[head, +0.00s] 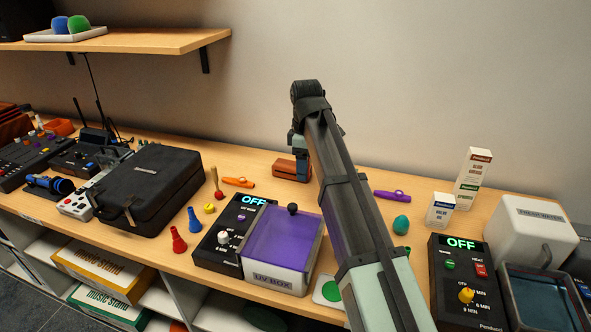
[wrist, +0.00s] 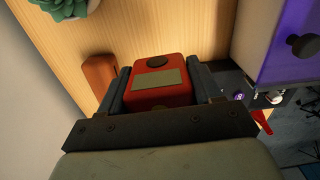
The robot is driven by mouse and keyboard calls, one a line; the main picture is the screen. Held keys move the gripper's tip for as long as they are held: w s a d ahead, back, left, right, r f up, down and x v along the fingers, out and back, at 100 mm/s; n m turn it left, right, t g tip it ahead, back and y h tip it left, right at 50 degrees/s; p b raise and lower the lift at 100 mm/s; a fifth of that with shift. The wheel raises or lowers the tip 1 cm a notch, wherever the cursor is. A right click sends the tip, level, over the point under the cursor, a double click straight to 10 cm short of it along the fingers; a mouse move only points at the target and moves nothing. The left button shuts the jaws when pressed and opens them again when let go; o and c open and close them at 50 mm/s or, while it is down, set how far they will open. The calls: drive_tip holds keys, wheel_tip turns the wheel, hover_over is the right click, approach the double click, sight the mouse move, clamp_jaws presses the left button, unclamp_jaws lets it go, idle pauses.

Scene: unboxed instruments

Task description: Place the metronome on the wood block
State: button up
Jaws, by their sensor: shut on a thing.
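The metronome (wrist: 160,88) is a small red box with a dark round dial and a grey-green panel. In the wrist view it sits between the two dark fingers of my gripper (wrist: 158,84), which is shut on it. The wood block (head: 288,169) is a reddish-brown block on the table near the wall, just left of my arm in the head view. In the wrist view the wood block (wrist: 97,72) lies left of the held metronome, apart from it. My arm hides the metronome in the head view, and its height above the table is unclear.
A UV box (head: 282,245) with a purple lid stands in front of the wood block. An orange kazoo (head: 238,182) lies left of it, a purple kazoo (head: 392,195) and a green egg shaker (head: 401,225) to the right. A black case (head: 150,185) stands further left.

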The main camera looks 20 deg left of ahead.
approach(292, 165)
drive_tip(key=shift+m, duration=0.3)
drive_tip(key=shift+s+d+f, duration=0.1)
drive_tip(key=shift+d+f, duration=0.05)
drive_tip(key=shift+f, duration=3.05)
drive_tip(key=shift+f, duration=0.1)
drive_tip(key=o, duration=1.1)
wheel_tip(292, 165, up, 12)
